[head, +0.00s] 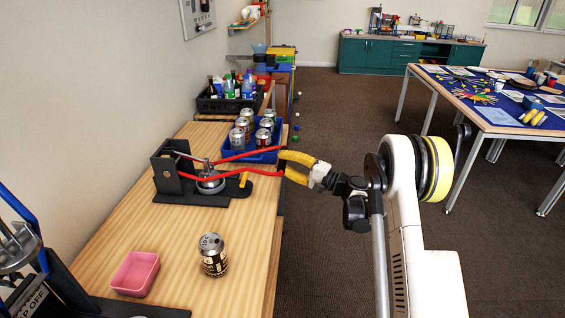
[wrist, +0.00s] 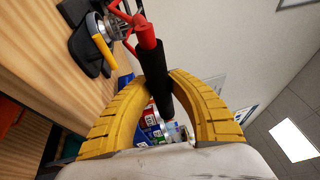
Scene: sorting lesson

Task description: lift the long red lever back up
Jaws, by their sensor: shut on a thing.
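The black can crusher (head: 190,180) stands on the wooden bench at the left, with a round silver part in its middle. Its long red lever (head: 250,171) reaches out to the right, nearly level, over the bench's edge. My gripper (head: 286,165) has yellow fingers and is at the lever's outer end. In the wrist view the red lever (wrist: 145,35) ends in a black grip (wrist: 157,75), which lies between my two fingers (wrist: 158,80). The gripper is shut on it. The fingers partly hide the lever's end in the head view.
A dark can (head: 212,255) and a pink tray (head: 136,273) stand on the near bench. A blue crate (head: 232,155) of cans and a black crate (head: 228,103) of bottles stand behind the crusher. A blue-topped table (head: 500,115) is at the right; floor between is clear.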

